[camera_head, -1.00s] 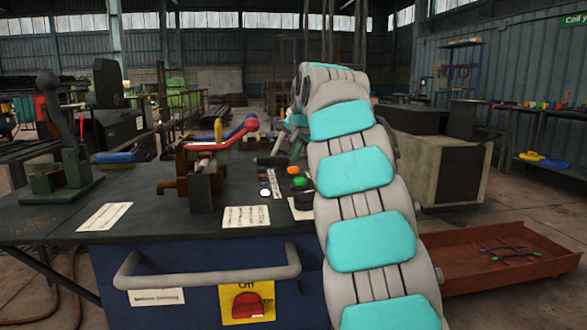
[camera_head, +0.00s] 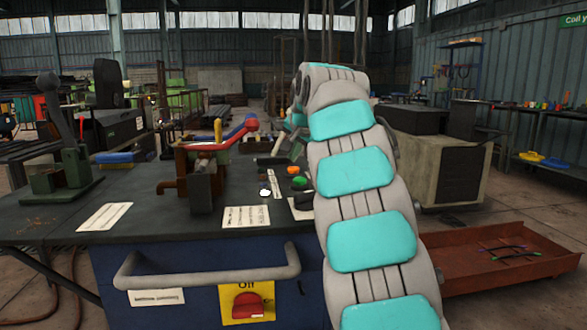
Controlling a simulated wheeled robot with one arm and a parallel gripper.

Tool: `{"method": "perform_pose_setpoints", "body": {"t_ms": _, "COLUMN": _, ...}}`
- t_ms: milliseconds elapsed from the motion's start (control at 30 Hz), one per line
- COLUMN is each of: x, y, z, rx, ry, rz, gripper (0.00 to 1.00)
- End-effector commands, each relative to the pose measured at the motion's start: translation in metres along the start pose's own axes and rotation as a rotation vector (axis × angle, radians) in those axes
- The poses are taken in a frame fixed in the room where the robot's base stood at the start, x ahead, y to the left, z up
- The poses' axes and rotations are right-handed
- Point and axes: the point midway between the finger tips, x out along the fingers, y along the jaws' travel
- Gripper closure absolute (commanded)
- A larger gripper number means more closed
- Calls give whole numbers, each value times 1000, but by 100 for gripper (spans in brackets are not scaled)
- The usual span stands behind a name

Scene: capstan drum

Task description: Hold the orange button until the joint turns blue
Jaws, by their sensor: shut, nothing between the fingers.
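The orange button (camera_head: 294,170) is on the dark bench top, just left of my arm. A green button (camera_head: 299,181) is in front of it and a pale round button (camera_head: 264,191) is to its left. My gripper (camera_head: 292,149) shows only in part, small and grey, above and behind the orange button. It is shut and empty; my arm hides much of it, and I cannot tell whether it touches the button. A jointed device (camera_head: 207,165) stands on the bench to the left, with a red part (camera_head: 205,147) and a red-and-blue bar (camera_head: 238,132).
A vice-like lever tool (camera_head: 66,150) stands at the bench's left. Paper labels (camera_head: 246,216) lie near the front edge. The bench front has a grey rail (camera_head: 207,276) and a red switch marked Off (camera_head: 248,305). A rusty tray (camera_head: 500,265) is at right.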

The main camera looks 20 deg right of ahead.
Motion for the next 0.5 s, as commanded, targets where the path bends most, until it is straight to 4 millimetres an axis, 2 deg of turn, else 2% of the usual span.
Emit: {"method": "perform_pose_setpoints", "body": {"t_ms": 500, "x": 6, "y": 5, "z": 5, "rx": 0, "ry": -2, "rz": 2, "gripper": 100}}
